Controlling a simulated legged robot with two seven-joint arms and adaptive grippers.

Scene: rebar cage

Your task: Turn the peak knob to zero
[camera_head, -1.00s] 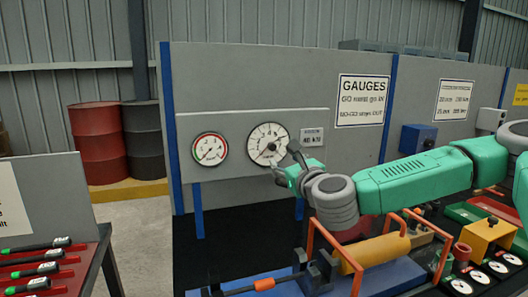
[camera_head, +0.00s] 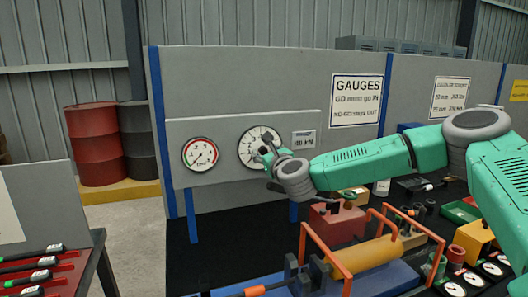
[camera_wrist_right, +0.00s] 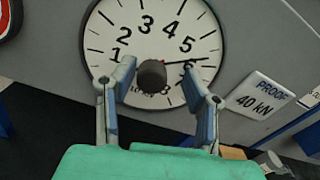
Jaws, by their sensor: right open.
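The large white gauge (camera_head: 251,140) is on the grey panel in the head view. In the right wrist view, its dial (camera_wrist_right: 150,25) carries black numbers, and a thin dark pointer runs right from the centre, between the 5 and the figure below it. The dark round peak knob (camera_wrist_right: 152,74) sits at the dial's centre. My right gripper (camera_wrist_right: 158,76) is open, with one finger on each side of the knob and gaps between. In the head view, my right gripper (camera_head: 266,151) covers the dial's lower right. My left gripper is not in view.
A smaller red-rimmed gauge (camera_head: 201,154) is left of the large one. A "PROOF 40 kN" plate (camera_wrist_right: 259,95) is at its right. Below stand a yellow cylinder in an orange-framed rig (camera_head: 365,254) and a red block (camera_head: 337,222).

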